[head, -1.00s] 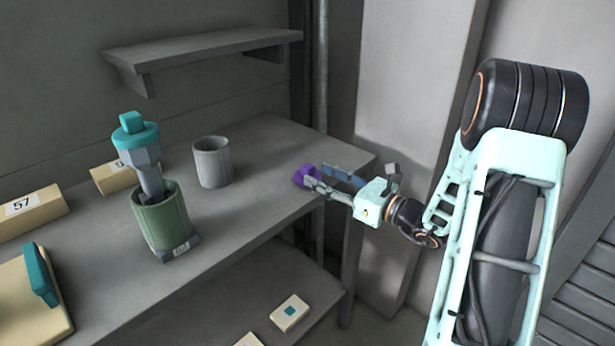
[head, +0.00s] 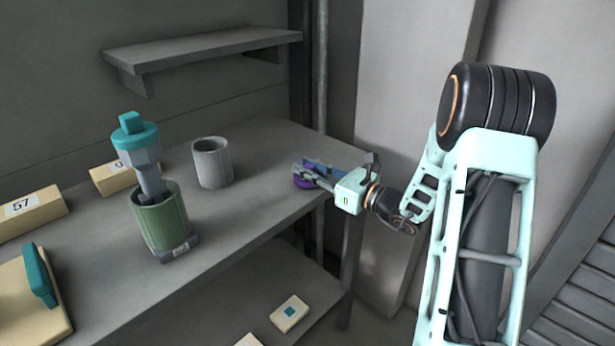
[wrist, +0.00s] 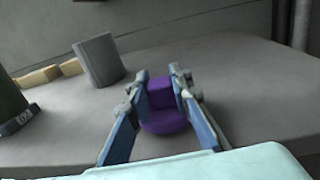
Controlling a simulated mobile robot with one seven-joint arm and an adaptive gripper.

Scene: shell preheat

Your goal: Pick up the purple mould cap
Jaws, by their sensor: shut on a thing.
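The purple mould cap (head: 303,182) sits at the right end of the grey bench, near its front edge. It has a wide round base and a narrower block on top, seen in the wrist view (wrist: 162,108). My gripper (head: 307,170) reaches in from the right and is shut on the cap's upper block, one finger on each side. In the wrist view the fingers (wrist: 160,82) flank the block. The base appears to rest on the bench; I cannot tell whether it is clear of it.
A grey cup (head: 212,163) stands left of the cap. Further left, a green canister (head: 161,220) holds a teal-topped tool (head: 137,140). Cream blocks (head: 32,206) lie along the bench's left and back. A shelf (head: 200,55) hangs above. The bench around the cap is clear.

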